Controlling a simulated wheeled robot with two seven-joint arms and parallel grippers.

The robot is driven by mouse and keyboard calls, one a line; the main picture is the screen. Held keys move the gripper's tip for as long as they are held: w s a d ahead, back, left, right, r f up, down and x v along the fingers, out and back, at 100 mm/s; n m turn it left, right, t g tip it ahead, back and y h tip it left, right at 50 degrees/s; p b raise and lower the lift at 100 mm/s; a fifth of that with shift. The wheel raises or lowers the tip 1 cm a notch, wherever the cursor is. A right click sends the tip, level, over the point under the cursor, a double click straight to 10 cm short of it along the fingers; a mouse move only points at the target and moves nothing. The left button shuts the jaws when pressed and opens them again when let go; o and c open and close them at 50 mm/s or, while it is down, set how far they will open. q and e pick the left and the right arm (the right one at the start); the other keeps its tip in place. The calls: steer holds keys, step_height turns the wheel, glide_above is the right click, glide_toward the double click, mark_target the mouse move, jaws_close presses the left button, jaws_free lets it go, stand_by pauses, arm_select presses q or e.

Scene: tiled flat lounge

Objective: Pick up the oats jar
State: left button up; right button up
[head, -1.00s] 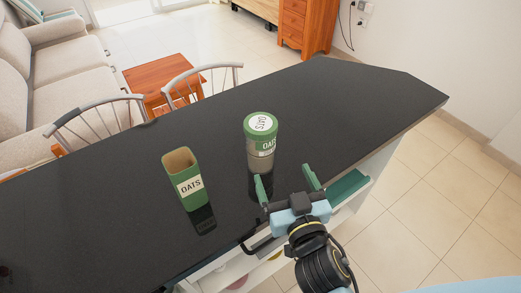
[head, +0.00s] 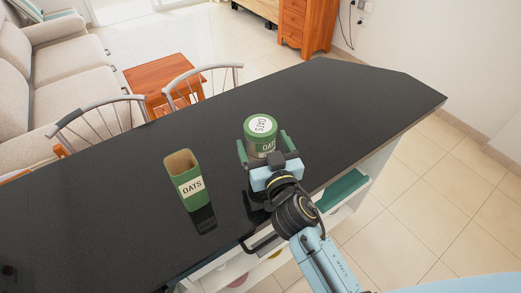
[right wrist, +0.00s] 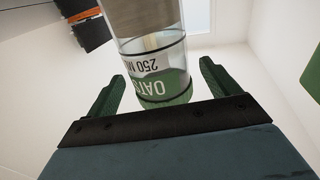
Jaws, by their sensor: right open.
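The oats jar (head: 261,127) is a clear round jar with a green lid and a green label reading OATS. It stands upright on the black counter (head: 330,110). My right gripper (head: 263,143) is open, with its green fingers on either side of the jar. In the right wrist view the jar (right wrist: 155,60) appears upside down between the open fingers (right wrist: 160,88), with gaps at both sides. The jar's lower part is hidden by the gripper in the head view. My left gripper is not in view.
A green open-topped oats box (head: 186,182) stands on the counter to the left of the jar. Chairs (head: 190,84) stand beyond the counter's far edge. Shelves (head: 335,205) are under the near edge. The counter behind the jar is clear.

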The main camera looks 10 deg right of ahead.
steer(key=shift+w+a, duration=0.1)
steer(key=shift+w, duration=1.45)
steer(key=shift+c, duration=0.2)
steer(key=shift+r, duration=0.1)
steer(key=c, duration=1.6)
